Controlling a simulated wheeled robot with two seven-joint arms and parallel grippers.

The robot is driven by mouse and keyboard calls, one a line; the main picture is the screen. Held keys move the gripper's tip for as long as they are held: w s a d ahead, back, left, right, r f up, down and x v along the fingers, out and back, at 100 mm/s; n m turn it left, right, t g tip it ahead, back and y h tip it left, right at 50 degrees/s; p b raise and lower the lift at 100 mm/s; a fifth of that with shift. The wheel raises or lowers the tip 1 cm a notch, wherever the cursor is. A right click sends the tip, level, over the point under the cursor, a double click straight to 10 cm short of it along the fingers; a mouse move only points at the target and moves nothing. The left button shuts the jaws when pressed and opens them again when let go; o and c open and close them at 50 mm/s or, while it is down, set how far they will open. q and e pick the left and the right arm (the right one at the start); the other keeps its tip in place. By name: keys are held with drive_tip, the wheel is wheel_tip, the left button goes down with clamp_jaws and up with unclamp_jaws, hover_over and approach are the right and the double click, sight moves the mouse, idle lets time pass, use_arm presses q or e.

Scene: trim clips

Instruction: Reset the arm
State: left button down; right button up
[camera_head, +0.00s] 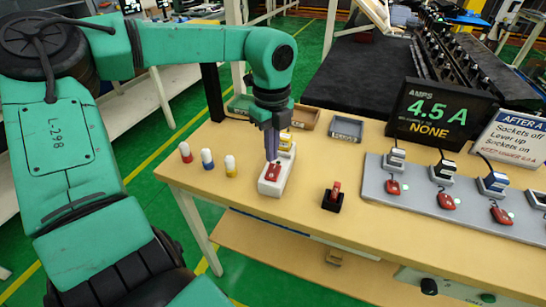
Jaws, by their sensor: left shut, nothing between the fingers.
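My left arm comes in from the left. My left gripper (271,154) points down, its fingers shut and empty, at the red rocker (272,173) of a white switch block (269,188) on the wooden table. The fingertips are at or just above the rocker; I cannot tell whether they touch. A red lever (336,188) stands up from a small black base (332,204) to the right of the gripper. A grey board (418,200) at the right carries several sockets with red switches and plugs. My right gripper is not in view.
Red, blue and yellow pegs (207,160) stand left of the switch block. Small trays (346,128) lie behind. A dark display (440,112) reads 4.5 A and NONE; a sign (513,138) stands beside it. The table's front middle is clear.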

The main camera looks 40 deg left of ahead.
use_arm(q)
wheel_tip(320, 180, up, 2)
drive_tip(key=shift+r+p, duration=0.1)
drive_tip(key=shift+p, duration=0.3)
